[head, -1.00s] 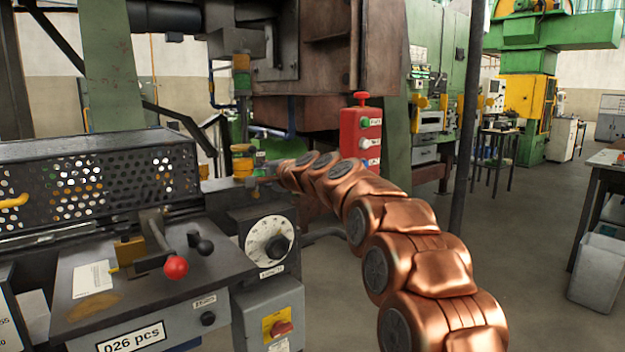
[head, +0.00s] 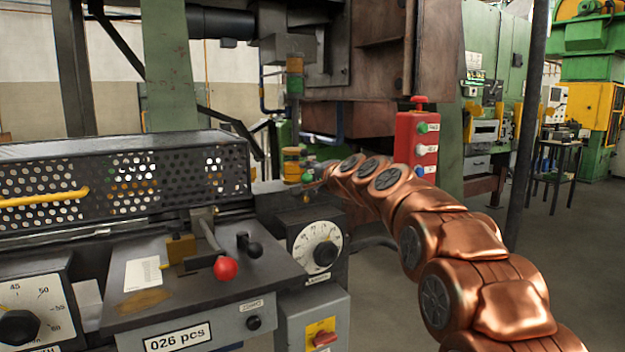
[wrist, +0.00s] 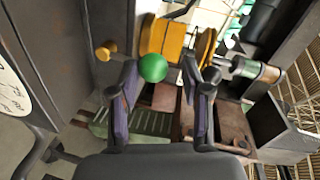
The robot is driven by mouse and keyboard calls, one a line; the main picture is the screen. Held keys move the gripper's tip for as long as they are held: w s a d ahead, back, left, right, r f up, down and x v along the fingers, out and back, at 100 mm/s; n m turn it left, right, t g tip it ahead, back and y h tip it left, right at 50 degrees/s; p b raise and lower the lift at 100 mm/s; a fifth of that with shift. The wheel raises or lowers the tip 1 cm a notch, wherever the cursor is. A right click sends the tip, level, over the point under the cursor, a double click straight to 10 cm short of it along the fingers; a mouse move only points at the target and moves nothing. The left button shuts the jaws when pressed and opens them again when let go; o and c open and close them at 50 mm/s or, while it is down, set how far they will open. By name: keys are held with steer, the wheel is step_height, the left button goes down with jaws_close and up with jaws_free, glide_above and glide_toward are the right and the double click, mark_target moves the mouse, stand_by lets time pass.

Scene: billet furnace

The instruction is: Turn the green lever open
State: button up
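The green lever's round green knob (wrist: 153,68) shows in the wrist view in front of yellow valve parts (wrist: 165,40). My gripper (wrist: 160,72) is open, with one finger on each side of the knob. Gaps show between the knob and both fingers, and I cannot tell whether the knob is between the tips or just beyond them. In the head view a small green knob (head: 307,177) shows beside the yellow fitting (head: 291,163), at the end of my copper arm. My gripper is small and mostly hidden there.
A red button box (head: 416,145) stands close behind my arm. A bench with a red-knobbed lever (head: 225,268) and a dial (head: 317,247) is in front, below the fitting. A perforated guard (head: 120,185) is at left. Open floor lies at right.

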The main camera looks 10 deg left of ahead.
steer(key=shift+o, duration=1.4)
steer(key=shift+f, duration=0.25)
steer(key=v, duration=1.2)
